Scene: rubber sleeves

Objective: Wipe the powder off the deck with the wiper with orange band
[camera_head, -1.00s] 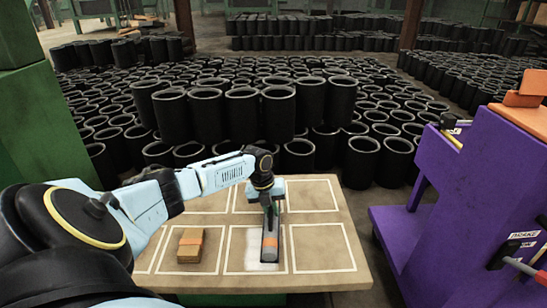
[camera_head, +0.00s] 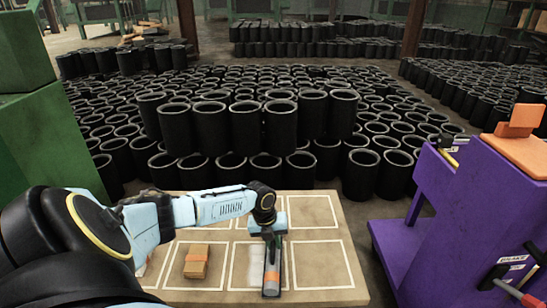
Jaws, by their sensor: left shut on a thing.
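The wiper (camera_head: 271,264) is a long dark and grey piece with an orange band near its front end. My left gripper (camera_head: 267,233) is shut on its rear part and holds it low at the deck, along the right side of the front middle outlined square. I cannot tell whether it touches the surface. The deck (camera_head: 320,275) is a tan board with white outlined squares. White powder (camera_head: 255,263) shows as a pale patch in the front middle square, just left of the wiper. Part of it may be hidden under the wiper. My right gripper is not in view.
Many black rubber sleeves (camera_head: 211,125) stand behind the deck. A purple machine (camera_head: 450,220) stands to the right and a green cabinet (camera_head: 40,140) to the left. The front right square is clear.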

